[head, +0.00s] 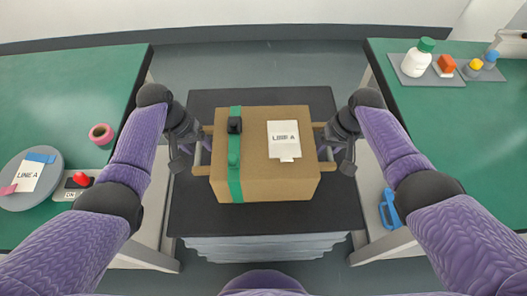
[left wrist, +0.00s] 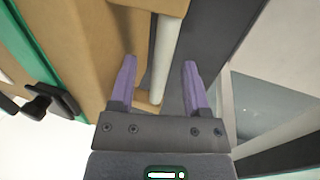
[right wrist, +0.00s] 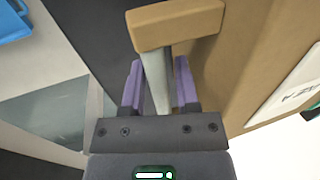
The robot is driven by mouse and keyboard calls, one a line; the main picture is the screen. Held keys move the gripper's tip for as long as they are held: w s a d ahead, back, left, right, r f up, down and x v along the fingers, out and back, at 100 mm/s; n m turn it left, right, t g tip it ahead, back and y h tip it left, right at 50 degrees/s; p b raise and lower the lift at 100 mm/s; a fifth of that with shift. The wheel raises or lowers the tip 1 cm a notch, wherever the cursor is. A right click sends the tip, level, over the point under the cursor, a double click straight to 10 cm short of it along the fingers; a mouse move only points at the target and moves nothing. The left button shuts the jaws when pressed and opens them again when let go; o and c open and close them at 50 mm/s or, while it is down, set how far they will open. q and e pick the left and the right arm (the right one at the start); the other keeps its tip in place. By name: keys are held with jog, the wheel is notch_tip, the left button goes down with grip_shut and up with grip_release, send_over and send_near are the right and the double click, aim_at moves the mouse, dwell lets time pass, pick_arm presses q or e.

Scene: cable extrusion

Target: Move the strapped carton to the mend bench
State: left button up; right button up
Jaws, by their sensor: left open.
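The strapped carton (head: 262,165) is a brown box with a green strap (head: 235,160), a black buckle and a white "LINE A" label (head: 284,140). It rests on a dark platform (head: 190,215) between two green benches. A pale bar handle sticks out from each side. My left gripper (head: 187,155) is at the left handle. In the left wrist view, its open fingers (left wrist: 158,85) stand either side of the left handle's bar (left wrist: 165,55), with a gap. My right gripper (head: 340,150) is at the right handle. In the right wrist view, its fingers (right wrist: 159,80) closely flank the right handle's bar (right wrist: 157,75); contact is unclear.
The left bench (head: 80,85) holds a pink tape roll (head: 101,134), a grey disc (head: 30,185) with a "LINE A" card, and a red switch (head: 80,180). The right bench (head: 450,120) holds a white bottle (head: 416,60) and small coloured parts. A blue item (head: 390,210) hangs beside it.

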pick_arm(q)
jog(key=shift+d+f, duration=0.1)
jog(key=shift+f, duration=0.35)
pick_arm(e)
jog(key=shift+a+f, duration=0.1)
jog(key=shift+f, duration=0.35)
jog(key=shift+c, duration=0.2)
pick_arm(q)
jog(key=c, duration=0.5)
pick_arm(e)
jog(key=c, duration=0.5)
pick_arm(q)
grip_shut()
pick_arm(e)
jog(key=shift+r, duration=0.1)
